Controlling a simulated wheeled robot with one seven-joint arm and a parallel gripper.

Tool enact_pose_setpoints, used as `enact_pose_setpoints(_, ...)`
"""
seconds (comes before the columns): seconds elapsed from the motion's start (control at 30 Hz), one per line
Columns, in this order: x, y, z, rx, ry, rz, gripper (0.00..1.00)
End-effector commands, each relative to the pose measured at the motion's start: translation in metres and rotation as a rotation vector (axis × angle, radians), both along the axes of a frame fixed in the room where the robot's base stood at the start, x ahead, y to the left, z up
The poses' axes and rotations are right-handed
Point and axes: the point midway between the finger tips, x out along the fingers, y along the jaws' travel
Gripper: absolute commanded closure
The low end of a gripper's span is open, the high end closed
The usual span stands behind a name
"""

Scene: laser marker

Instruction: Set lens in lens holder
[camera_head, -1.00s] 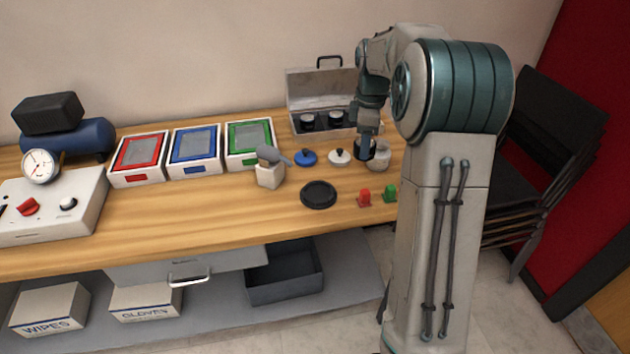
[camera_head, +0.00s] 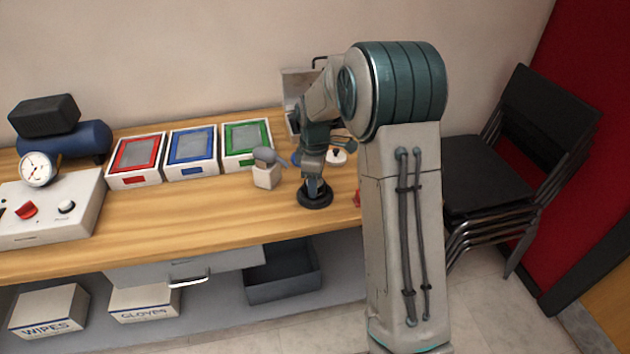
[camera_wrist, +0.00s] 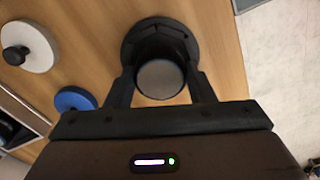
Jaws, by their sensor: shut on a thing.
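The lens (camera_wrist: 160,80) is a short black cylinder with a grey end face, between the two fingers of my gripper (camera_wrist: 160,72) in the wrist view. My gripper is shut on it. The lens holder (camera_wrist: 133,48) is a round black disc that shows beyond the lens. In the head view my gripper (camera_head: 314,187) points down over the lens holder (camera_head: 316,203) on the bench. The lens overlaps the holder in the wrist view; I cannot tell whether it touches or sits in it.
A white lidded disc (camera_wrist: 30,48) and a blue one (camera_wrist: 74,99) lie near the holder. A beige block with a grey tool (camera_head: 266,177) stands left of my gripper. Red, blue and green framed trays (camera_head: 192,152) line the back. The bench front (camera_head: 200,225) is clear.

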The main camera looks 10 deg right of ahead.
Motion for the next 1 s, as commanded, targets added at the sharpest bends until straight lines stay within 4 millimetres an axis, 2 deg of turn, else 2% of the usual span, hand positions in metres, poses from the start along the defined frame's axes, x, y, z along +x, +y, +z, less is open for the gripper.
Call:
enact_pose_setpoints(0.1, 0.0, 0.0, -0.007, 0.001, -0.001, 0.0, 0.78)
enact_pose_setpoints(0.43, 0.0, 0.0, -0.011, 0.001, -0.001, 0.0, 0.78)
enact_pose_setpoints(0.47, 0.0, 0.0, -0.011, 0.001, -0.001, 0.0, 0.48)
enact_pose_setpoints(0.53, 0.0, 0.0, -0.01, 0.0, -0.001, 0.0, 0.29)
enact_pose_setpoints(0.83, 0.0, 0.0, -0.009, 0.001, -0.001, 0.0, 0.29)
enact_pose_setpoints(1.0, 0.001, 0.0, 0.007, 0.0, -0.004, 0.0, 0.29)
